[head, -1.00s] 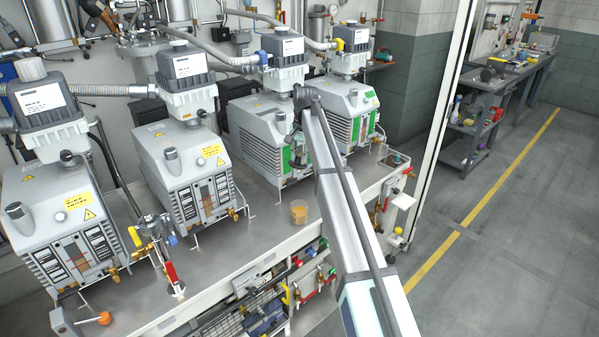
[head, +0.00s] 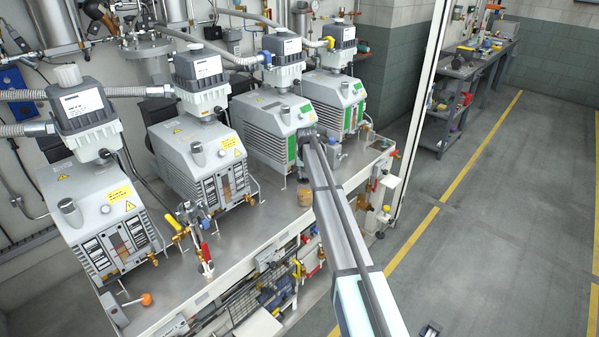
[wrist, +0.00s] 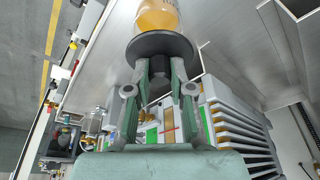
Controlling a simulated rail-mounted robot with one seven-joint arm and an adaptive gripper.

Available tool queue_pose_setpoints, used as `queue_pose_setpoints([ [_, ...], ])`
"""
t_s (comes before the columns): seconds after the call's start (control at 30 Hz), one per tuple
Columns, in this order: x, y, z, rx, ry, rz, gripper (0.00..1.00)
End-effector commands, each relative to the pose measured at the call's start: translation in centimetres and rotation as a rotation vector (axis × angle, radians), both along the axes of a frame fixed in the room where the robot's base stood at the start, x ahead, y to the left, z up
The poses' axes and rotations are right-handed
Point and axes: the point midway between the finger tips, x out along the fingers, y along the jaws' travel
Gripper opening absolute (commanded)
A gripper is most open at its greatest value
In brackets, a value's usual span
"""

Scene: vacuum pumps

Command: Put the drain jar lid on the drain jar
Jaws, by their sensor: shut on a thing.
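The drain jar (head: 305,195) is a small clear jar with amber contents, standing on the metal bench top left of my arm. It also shows at the top of the wrist view (wrist: 158,15), cut off by the picture edge. The drain jar lid (wrist: 148,45) is a dark round disc with a thick knob. My gripper (wrist: 165,72) is shut on the knob. The lid overlaps the near end of the jar in the wrist view; whether it touches or is seated, I cannot tell. My arm largely hides the gripper in the head view.
Several grey vacuum pumps (head: 198,160) stand in a row along the bench (head: 240,222). The green-marked pump (head: 275,130) is close behind the jar. Valves with a red handle (head: 206,252) stand at the front left. Bare bench lies left of the jar.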

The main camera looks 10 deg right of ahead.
Motion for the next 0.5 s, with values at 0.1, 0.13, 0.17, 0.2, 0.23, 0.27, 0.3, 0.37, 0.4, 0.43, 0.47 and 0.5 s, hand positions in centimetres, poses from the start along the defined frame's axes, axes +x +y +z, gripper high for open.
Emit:
queue_pose_setpoints([
  [0.1,0.80,-0.11,0.34,-0.012,-0.033,0.057,0.00],
  [0.13,0.88,-0.11,0.38,-0.015,-0.040,0.068,0.00],
  [0.17,0.77,-0.09,0.37,-0.018,-0.046,0.071,0.00],
  [0.2,0.76,-0.08,0.36,-0.021,-0.053,0.073,0.00],
  [0.23,0.80,-0.08,0.38,-0.021,-0.055,0.073,0.00],
  [0.27,0.83,-0.07,0.38,-0.023,-0.057,0.074,0.00],
  [0.3,0.86,-0.05,0.39,-0.023,-0.058,0.074,0.00],
  [0.37,0.87,-0.05,0.41,-0.023,-0.058,0.074,0.00],
  [0.4,0.87,-0.04,0.41,-0.023,-0.057,0.074,0.00],
  [0.43,0.87,-0.04,0.41,-0.023,-0.057,0.073,0.00],
  [0.47,0.87,-0.05,0.41,-0.023,-0.057,0.073,0.00],
  [0.5,0.86,-0.04,0.41,-0.023,-0.057,0.073,0.00],
])
